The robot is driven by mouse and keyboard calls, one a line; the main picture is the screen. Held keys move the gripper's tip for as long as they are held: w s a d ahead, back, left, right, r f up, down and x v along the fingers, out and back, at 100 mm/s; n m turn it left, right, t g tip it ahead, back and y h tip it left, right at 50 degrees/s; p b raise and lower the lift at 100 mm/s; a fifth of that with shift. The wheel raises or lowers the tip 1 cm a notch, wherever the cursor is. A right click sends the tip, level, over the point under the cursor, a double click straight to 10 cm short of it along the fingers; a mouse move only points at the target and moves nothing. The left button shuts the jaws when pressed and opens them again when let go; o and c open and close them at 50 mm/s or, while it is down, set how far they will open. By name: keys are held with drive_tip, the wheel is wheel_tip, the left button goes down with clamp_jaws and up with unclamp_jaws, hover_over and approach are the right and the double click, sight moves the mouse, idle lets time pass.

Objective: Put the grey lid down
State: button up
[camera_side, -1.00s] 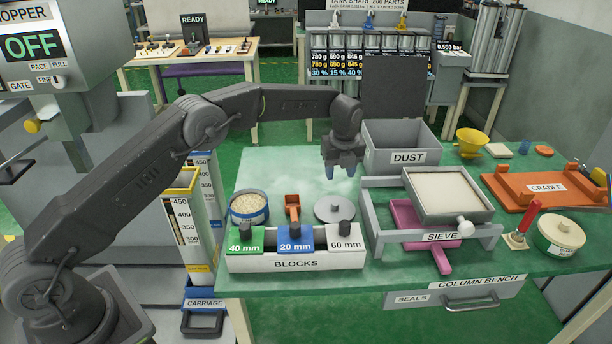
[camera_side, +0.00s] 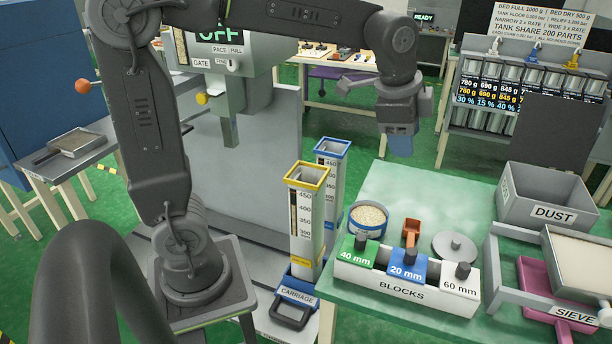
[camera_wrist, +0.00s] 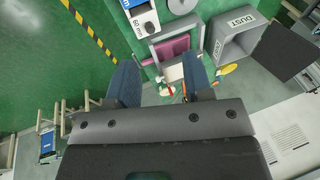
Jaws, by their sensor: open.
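The grey lid (camera_side: 447,249), a round disc with a small knob, lies flat on the green bench just behind the white 60 mm block (camera_side: 460,283) in the side view. Its disc also shows at the top edge of the wrist view (camera_wrist: 182,5). My gripper (camera_side: 401,148) hangs well above and behind the bench, up and left of the lid in the side view, apart from it. In the wrist view the two blue fingers (camera_wrist: 160,78) stand apart with nothing held between them.
A round tub of pale beads (camera_side: 368,216) and an orange scoop (camera_side: 411,232) stand left of the lid. The BLOCKS rack (camera_side: 402,287) is in front. The SIEVE frame (camera_side: 510,262) and DUST bin (camera_side: 550,205) are to the right. Bare bench lies behind the lid.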

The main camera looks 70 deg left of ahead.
drive_tip(key=s+f+n+t, duration=0.1)
drive_tip(key=s+f+n, duration=0.3)
drive_tip(key=s+n, duration=0.5)
drive_tip(key=s, duration=0.8)
drive_tip(key=shift+s+a+f+n+t, duration=0.2)
drive_tip(key=shift+s+n+t, duration=0.1)
drive_tip(key=shift+s+t, duration=0.1)
